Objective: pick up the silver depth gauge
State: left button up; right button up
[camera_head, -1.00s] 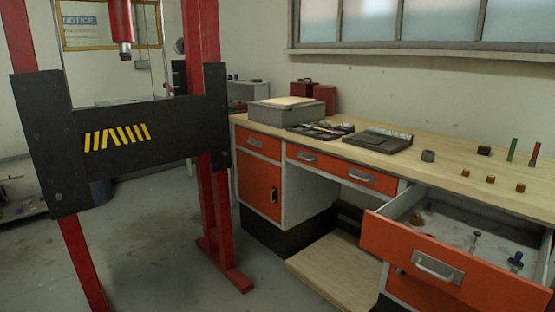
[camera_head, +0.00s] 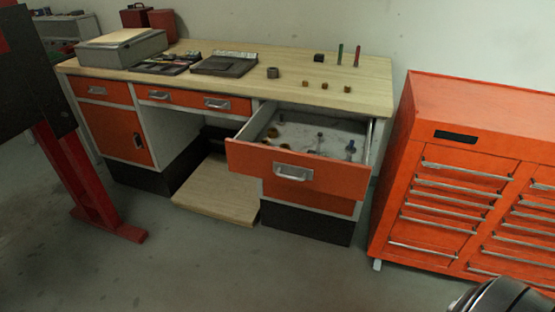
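The open drawer (camera_head: 295,172) of the workbench holds several small items. One is a small grey metallic piece (camera_head: 319,137) standing near the drawer's middle; it may be the silver depth gauge, but it is too small to tell. A blue-grey piece (camera_head: 350,148) stands to its right, and a brass-coloured piece (camera_head: 272,132) lies at the left. No gripper shows in this view. A dark rounded shape at the lower right corner may be part of my own body.
The wooden bench top (camera_head: 220,95) carries a grey box (camera_head: 122,47), a dark case (camera_head: 225,64) and several small parts. An orange tool cabinet (camera_head: 455,180) stands at the right. A red press frame (camera_head: 85,185) stands at the left. The floor in front is clear.

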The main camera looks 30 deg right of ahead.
aim_at(318, 151)
jog(key=z, duration=1.25)
